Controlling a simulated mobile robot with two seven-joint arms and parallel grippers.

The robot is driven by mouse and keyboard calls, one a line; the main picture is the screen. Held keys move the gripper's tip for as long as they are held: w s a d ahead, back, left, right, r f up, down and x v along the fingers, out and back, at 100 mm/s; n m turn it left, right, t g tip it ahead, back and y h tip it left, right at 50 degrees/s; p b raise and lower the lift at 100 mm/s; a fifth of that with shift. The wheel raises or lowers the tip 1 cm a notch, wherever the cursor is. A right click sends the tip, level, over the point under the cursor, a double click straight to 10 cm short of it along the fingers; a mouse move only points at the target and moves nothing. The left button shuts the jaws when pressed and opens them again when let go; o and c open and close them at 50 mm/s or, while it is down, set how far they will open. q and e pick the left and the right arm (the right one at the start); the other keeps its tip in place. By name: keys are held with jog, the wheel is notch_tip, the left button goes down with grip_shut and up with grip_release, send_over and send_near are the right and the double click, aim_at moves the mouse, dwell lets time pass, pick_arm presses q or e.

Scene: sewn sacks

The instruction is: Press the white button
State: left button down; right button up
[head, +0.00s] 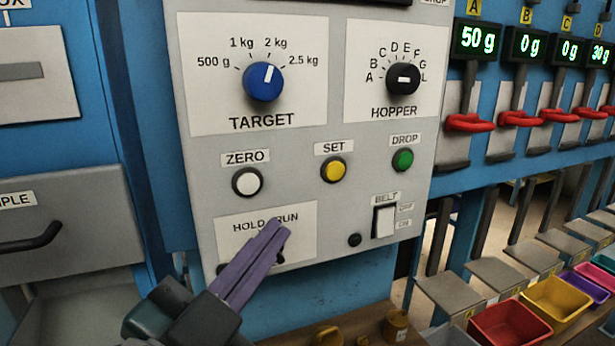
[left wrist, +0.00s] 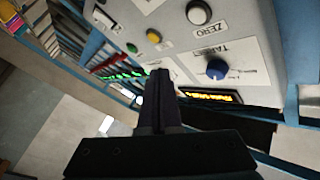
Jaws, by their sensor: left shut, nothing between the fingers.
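The white button (head: 247,181) sits in a dark ring under the ZERO label on the grey control panel (head: 300,185). It also shows near the top of the left wrist view (left wrist: 198,13). My left gripper (head: 272,228) is shut and empty, its purple fingers together. In the head view its tips overlap the HOLD/RUN plate, below and to the right of the white button. I cannot tell whether the tips touch the plate. The fingers hide part of that plate. My right gripper is not in view.
A yellow SET button (head: 333,169) and a green DROP button (head: 402,160) lie right of the white one. Above are a blue TARGET knob (head: 263,82) and a black HOPPER knob (head: 402,79). A BELT switch (head: 384,221) is at lower right. Coloured bins (head: 508,322) stand further right.

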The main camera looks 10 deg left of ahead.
aim_at(259, 184)
pick_arm(q)
jog(key=shift+w+a, duration=0.1)
jog(key=shift+w+a+b, duration=0.5)
jog(key=shift+w+a, duration=0.3)
jog(key=shift+w, duration=0.4)
jog(key=shift+w+a+b, duration=0.45)
jog(key=shift+w+a, duration=0.35)
jog(key=shift+w, duration=0.35)
jog(key=shift+w+a+b, duration=0.5)
jog(key=shift+w+a, duration=0.3)
jog(key=shift+w, duration=0.4)
jog(key=shift+w, duration=0.1)
jog(key=shift+w+a, duration=0.25)
jog(key=shift+w+a, duration=0.25)
jog(key=shift+w, duration=0.1)
jog(key=shift+s, duration=0.1)
dwell(0.3)
jog(key=shift+s+d, duration=0.45)
jog(key=shift+s, duration=0.15)
jog(key=shift+p, duration=0.3)
